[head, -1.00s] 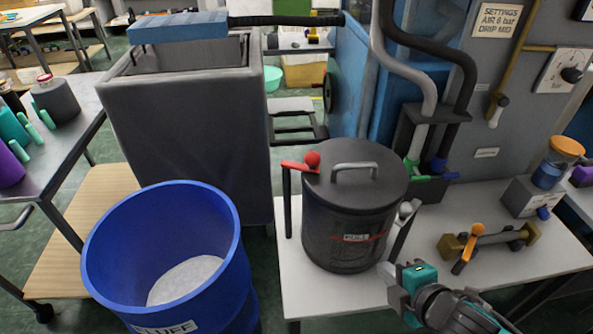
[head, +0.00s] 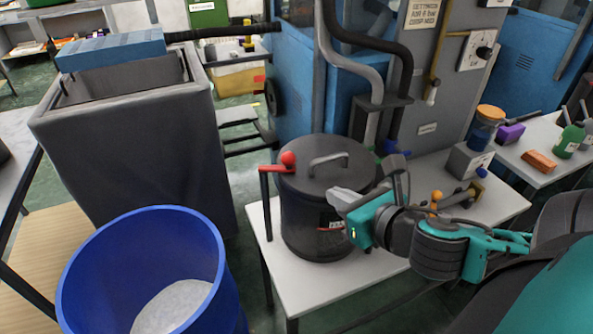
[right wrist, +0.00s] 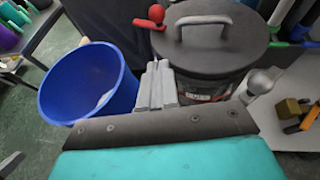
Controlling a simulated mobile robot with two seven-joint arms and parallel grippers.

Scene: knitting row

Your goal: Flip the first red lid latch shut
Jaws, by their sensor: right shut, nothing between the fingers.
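The red latch (head: 288,158) is a short red lever with a ball end, on a dark post at the left edge of the dark drum (head: 300,222). The lever lies roughly level, its ball over the rim of the round lid (head: 350,172). The latch also shows in the right wrist view (right wrist: 156,13), beyond my fingers. My right gripper (head: 340,199) is shut and empty, in front of the drum's right side and apart from the latch. A grey ball knob (right wrist: 262,80) shows at the drum's right in the right wrist view. My left gripper is out of view.
A blue barrel (head: 68,275) stands left of the white table (head: 335,283). A grey bin (head: 140,165) stands behind it. An orange-knobbed brass fitting (head: 470,192) and a jar unit (head: 470,160) are right of the drum. Hoses (head: 360,70) hang behind.

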